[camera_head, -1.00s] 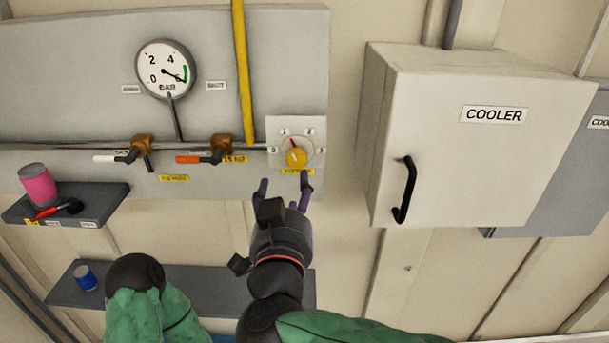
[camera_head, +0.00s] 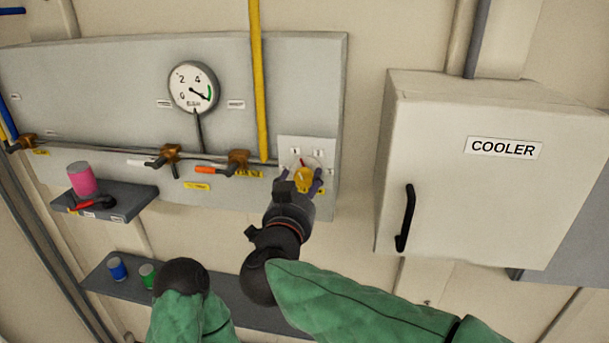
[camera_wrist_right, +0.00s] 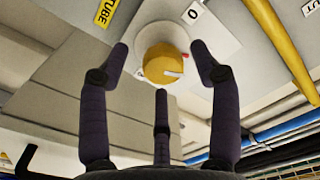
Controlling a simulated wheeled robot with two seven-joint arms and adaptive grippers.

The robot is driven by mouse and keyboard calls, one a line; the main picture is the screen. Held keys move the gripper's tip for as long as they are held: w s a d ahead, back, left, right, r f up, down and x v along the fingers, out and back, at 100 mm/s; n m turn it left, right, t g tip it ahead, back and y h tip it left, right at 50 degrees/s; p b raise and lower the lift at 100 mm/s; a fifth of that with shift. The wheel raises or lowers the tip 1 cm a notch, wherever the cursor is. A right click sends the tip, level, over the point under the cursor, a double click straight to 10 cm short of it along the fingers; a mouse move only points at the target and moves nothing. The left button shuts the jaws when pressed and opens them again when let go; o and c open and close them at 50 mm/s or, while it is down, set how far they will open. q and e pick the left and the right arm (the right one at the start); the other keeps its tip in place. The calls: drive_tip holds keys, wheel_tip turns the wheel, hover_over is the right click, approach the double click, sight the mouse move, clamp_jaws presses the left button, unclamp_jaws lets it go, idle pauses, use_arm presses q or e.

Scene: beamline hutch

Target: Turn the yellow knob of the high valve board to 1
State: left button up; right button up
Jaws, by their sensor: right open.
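The yellow knob (camera_head: 304,179) sits on a pale square plate (camera_head: 327,152) at the lower right of the grey valve board (camera_head: 120,75). A red mark shows just above the knob; small number labels surround it, too small to read surely in the head view. My right gripper (camera_head: 301,187) is open in front of the knob, fingers spread to either side. In the right wrist view the knob (camera_wrist_right: 160,66) lies between and beyond the open fingertips (camera_wrist_right: 160,62), with no clear contact. A label "0" (camera_wrist_right: 195,12) shows above it.
A yellow pipe (camera_head: 257,85) runs down just left of the plate. An orange-handled valve (camera_head: 237,162) is farther left, below a gauge (camera_head: 193,87). The cooler box (camera_head: 480,185) with its black handle juts out at right. A shelf (camera_head: 125,205) holds a pink can.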

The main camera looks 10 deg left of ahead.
drive_tip(key=shift+w+a, duration=0.15)
drive_tip(key=shift+w, duration=1.15)
drive_tip(key=shift+c, duration=0.2)
